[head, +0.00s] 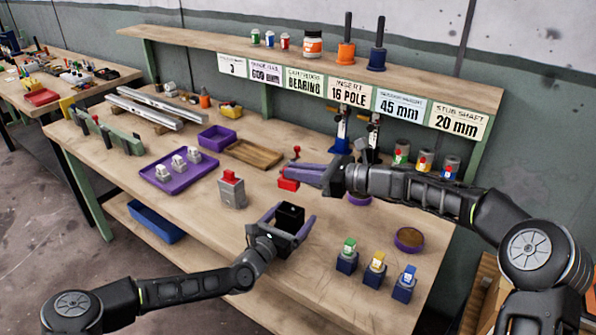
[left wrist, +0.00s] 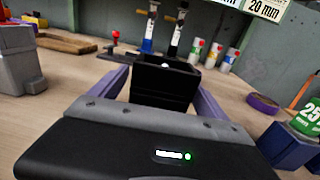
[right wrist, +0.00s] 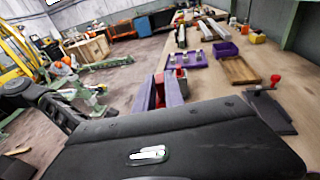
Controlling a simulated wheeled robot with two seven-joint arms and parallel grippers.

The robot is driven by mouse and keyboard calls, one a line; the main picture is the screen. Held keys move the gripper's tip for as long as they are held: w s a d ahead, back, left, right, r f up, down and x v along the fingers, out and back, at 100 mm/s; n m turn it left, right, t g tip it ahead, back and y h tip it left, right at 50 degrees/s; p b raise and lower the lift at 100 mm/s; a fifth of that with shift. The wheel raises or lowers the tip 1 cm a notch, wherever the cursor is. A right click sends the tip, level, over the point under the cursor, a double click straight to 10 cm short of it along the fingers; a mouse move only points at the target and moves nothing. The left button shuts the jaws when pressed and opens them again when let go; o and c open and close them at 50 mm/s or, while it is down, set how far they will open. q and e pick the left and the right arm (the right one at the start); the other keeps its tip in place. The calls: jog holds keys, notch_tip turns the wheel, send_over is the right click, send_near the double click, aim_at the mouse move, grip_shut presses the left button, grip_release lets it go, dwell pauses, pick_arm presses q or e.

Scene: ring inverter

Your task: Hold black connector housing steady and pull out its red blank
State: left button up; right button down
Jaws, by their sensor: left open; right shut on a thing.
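The black connector housing (head: 289,216) is a dark box with an open top, between the fingers of my left gripper (head: 293,219). In the left wrist view the housing (left wrist: 162,84) stands upright, with a purple finger on each side. Whether it touches either finger is unclear. My left gripper is open. My right gripper (head: 292,177) is shut on the red blank (head: 287,184), which is above and apart from the housing. In the right wrist view part of the red blank (right wrist: 160,90) shows between the purple fingers; the rest is hidden.
A grey block with a red top (head: 232,191) stands left of the housing. Behind it are a purple tray (head: 160,182) with grey pieces and a wooden tray (head: 256,153). Green, yellow and blue-topped blocks (head: 375,274) stand at front right, near a purple round dish (head: 409,240).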

pick_arm(q)
jog(key=v, duration=1)
jog(key=shift+s+a, duration=0.1)
jog(key=shift+s, duration=0.1)
